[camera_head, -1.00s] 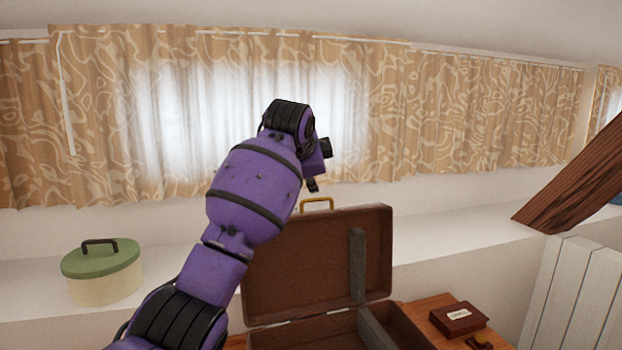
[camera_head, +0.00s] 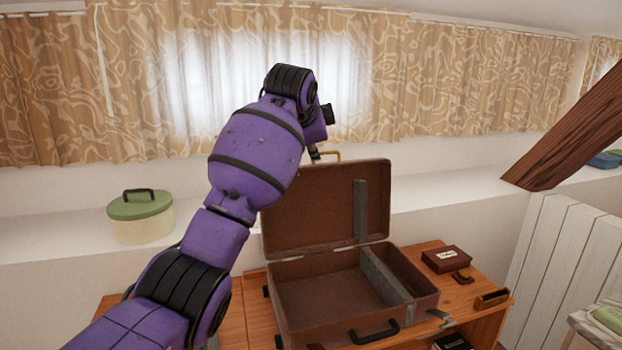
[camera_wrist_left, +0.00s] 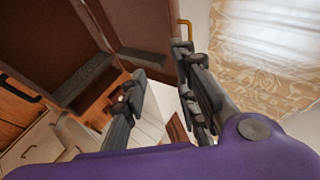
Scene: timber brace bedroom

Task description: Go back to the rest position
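My left arm rises from the lower left of the head view. Its gripper is mostly hidden behind the wrist there, with only a dark part showing above the suitcase lid. In the left wrist view my left gripper (camera_wrist_left: 163,68) has its two dark fingers apart, with nothing visible between them. A brown suitcase (camera_head: 325,215) stands open on a wooden table, its lid upright. The lid also shows in the left wrist view (camera_wrist_left: 140,25), beyond the fingers. A brass-coloured handle (camera_wrist_left: 184,24) shows close to the right finger. My right gripper is not in view.
The wooden table (camera_head: 235,325) also carries a small dark red box (camera_head: 446,259) and small items right of the suitcase. A green-lidded pot (camera_head: 140,217) stands on the ledge. A slanted timber brace (camera_head: 570,140) and white radiator (camera_head: 560,260) are at right.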

